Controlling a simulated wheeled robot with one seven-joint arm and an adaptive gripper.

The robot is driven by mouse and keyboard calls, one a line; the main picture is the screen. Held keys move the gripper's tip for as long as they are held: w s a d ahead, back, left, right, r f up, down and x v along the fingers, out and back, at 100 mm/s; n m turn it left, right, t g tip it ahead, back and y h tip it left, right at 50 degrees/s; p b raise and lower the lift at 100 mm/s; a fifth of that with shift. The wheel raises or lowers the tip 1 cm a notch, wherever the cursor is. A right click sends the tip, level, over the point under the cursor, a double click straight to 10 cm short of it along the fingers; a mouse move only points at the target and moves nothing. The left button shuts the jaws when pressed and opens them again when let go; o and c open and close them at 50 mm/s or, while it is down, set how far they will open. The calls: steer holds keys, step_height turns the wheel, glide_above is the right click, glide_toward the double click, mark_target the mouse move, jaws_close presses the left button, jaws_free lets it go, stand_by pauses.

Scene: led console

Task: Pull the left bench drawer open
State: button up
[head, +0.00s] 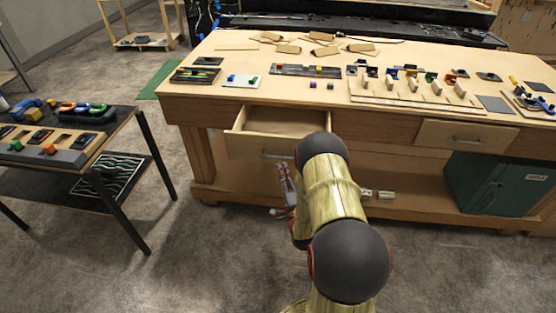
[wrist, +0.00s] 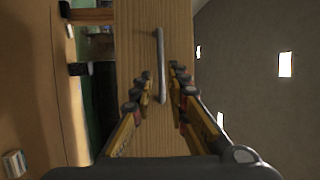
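The left bench drawer (head: 250,145) stands pulled out from the bench, and its inside shows as bare wood. Its wooden front fills the middle of the wrist view (wrist: 130,45). The metal bar handle (wrist: 161,65) runs up and down in that view; part of it shows in the head view (head: 274,154). My gripper (wrist: 160,78) is open, with its fingers on both sides of the handle's line and gaps between. In the head view my gripper (head: 284,188) is low in front of the drawer, partly hidden by my arm.
The workbench (head: 215,45) carries small parts, boards and a fixture row. A closed right drawer (head: 440,135) and a green cabinet (head: 495,182) are at the right. A side table (head: 125,115) with coloured parts stands at the left. Floor between the tables is clear.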

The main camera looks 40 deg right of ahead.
mark_target(278, 157)
steer(key=b+x, duration=0.1)
steer(key=x, duration=0.6)
steer(key=shift+b, duration=0.3)
steer(key=shift+c, duration=0.6)
jaws_close()
steer(key=shift+s, duration=0.1)
